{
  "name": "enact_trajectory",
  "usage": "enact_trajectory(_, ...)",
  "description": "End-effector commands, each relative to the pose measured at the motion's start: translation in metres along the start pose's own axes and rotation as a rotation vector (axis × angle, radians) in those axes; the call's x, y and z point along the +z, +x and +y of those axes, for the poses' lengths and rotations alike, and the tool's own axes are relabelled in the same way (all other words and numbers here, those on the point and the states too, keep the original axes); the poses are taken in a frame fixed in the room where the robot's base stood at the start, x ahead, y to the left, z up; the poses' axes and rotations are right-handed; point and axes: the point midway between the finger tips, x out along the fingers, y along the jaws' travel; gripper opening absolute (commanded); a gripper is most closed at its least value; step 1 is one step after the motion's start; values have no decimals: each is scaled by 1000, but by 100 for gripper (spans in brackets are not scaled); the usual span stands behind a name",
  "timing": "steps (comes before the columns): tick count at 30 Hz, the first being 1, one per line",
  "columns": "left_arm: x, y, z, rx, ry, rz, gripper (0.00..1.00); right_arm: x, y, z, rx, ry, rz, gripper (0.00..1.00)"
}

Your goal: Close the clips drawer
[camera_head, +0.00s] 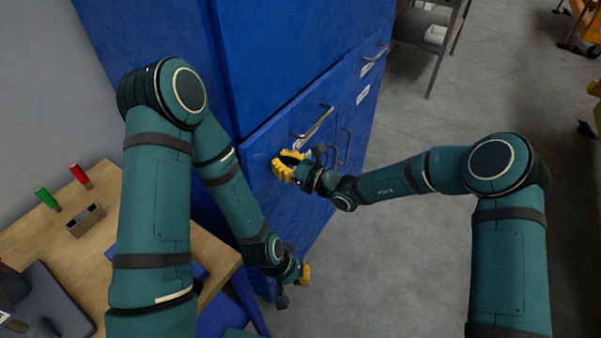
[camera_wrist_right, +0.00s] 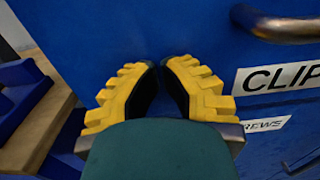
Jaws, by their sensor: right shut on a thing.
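The clips drawer's blue front has a white label reading "CLIP", partly cut off, in the right wrist view (camera_wrist_right: 275,77). A metal bar handle (camera_wrist_right: 285,27) is above the label. My right gripper (camera_head: 288,165) is at the blue drawer fronts, below and left of a bar handle (camera_head: 314,124). Its yellow fingers (camera_wrist_right: 163,68) are close together, left of the label; what is between them is hidden. I cannot tell how far the drawer stands out. My left gripper (camera_head: 303,274) hangs low by the cabinet's base, apart from the handles; its jaw opening is unclear.
The blue cabinet (camera_head: 300,45) has more handles, including one at upper right (camera_head: 375,53). A wooden table (camera_head: 90,245) with red (camera_head: 80,175) and green (camera_head: 46,198) items is at left. A grey shelf (camera_head: 437,35) stands behind.

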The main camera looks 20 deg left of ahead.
Motion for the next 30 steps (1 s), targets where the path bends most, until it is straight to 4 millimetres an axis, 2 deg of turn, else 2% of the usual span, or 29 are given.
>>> enact_trajectory(6, 2, 5, -2, 1, 1, -4, 0, -1, 20, 0, 0, 0, 0, 0)
enact_trajectory(12, 3, 5, -2, 1, 2, -5, 0, 0, 25, 0, 1, 1, 0, 0)
enact_trajectory(24, 2, 5, -2, 1, 1, -5, 0, 2, 25, 0, 1, 0, -4, 0)
enact_trajectory(30, 1, 3, -1, 0, 1, -3, 0, 2, 11, -10, 0, -1, -2, 0)
